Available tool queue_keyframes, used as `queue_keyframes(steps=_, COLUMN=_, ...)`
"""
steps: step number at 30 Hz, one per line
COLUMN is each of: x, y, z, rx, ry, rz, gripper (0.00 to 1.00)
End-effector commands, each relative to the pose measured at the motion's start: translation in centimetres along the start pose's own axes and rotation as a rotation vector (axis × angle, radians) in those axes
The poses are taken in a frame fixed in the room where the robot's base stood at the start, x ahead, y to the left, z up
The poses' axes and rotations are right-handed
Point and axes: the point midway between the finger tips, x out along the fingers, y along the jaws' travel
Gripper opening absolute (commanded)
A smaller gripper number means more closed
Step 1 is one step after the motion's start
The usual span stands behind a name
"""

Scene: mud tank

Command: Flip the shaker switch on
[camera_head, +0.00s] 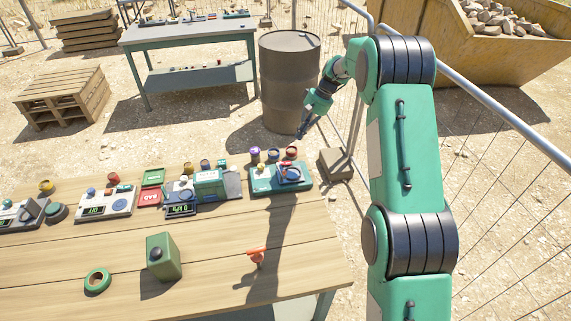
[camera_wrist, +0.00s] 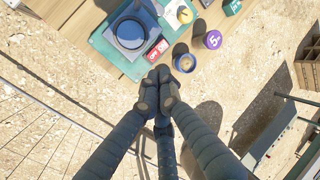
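The shaker (camera_head: 268,184) is a teal base at the right end of the wooden bench, with a round dark-rimmed pan on it. In the wrist view the shaker's base (camera_wrist: 112,52) is at the top, with the round pan on it. A small red switch (camera_wrist: 158,48) with light lettering sits at the base's edge, beside the pan; its position is hard to read. My gripper (camera_head: 303,133) hangs above and beyond the shaker, apart from it. In the wrist view my gripper's dark fingers (camera_wrist: 158,88) are bunched together with nothing between them, short of the switch in the picture.
Small jars, including a blue one (camera_wrist: 184,60) and a purple-lidded one (camera_wrist: 212,40), stand by the shaker. Scales (camera_head: 105,204), a green can (camera_head: 163,257) and tape (camera_head: 97,281) are on the bench (camera_head: 210,265). A barrel (camera_head: 289,85) and wire fence stand behind.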

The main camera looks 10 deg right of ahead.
Motion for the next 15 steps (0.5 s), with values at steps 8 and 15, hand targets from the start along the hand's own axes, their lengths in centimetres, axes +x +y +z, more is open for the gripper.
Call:
queue_keyframes(steps=8, x=-0.12, y=-0.14, z=0.04, rx=-0.002, ry=0.001, rz=-0.018, gripper=0.0)
queue_keyframes(steps=15, x=-0.14, y=-0.16, z=0.05, rx=-0.002, ry=0.0, rz=-0.018, gripper=0.0)
